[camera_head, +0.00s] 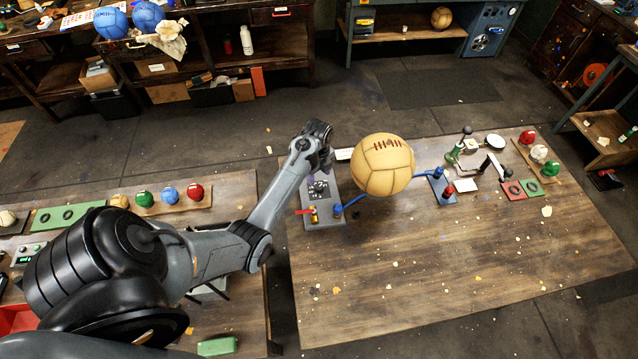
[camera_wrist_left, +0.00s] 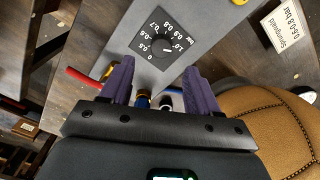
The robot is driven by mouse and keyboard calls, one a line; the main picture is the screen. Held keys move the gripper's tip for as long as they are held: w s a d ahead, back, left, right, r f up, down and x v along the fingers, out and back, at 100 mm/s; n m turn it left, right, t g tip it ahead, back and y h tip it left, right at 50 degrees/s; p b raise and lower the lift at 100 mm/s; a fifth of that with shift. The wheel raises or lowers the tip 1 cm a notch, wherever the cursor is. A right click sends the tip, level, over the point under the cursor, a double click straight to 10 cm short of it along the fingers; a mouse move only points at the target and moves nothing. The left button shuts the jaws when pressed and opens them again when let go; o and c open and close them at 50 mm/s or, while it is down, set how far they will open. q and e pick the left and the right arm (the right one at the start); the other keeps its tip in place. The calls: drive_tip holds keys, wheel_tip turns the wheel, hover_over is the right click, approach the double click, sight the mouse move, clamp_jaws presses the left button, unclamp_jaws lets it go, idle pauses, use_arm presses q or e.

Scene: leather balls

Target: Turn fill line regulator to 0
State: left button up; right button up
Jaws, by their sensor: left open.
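The fill line regulator is a black dial plate with white numbers (camera_wrist_left: 150,35) on a grey panel (camera_head: 322,213). In the left wrist view its small dark knob (camera_wrist_left: 165,49) sits at the dial's centre; its exact setting is too small to read surely. My left gripper (camera_head: 316,172) is above the panel's far part. The dial is just beyond the fingertips. My right gripper is not in view.
A tan leather ball (camera_head: 383,165) stands close right of the panel, beside a blue hose. A red-handled valve (camera_head: 313,214) is on the panel's near end. A printed card (camera_wrist_left: 290,25) lies nearby. The table's front (camera_head: 450,270) is mostly clear.

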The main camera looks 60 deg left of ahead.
sight(319, 186)
use_arm(q)
drive_tip(key=shift+f, duration=3.5)
drive_tip(key=shift+c, duration=0.2)
drive_tip(key=c, duration=1)
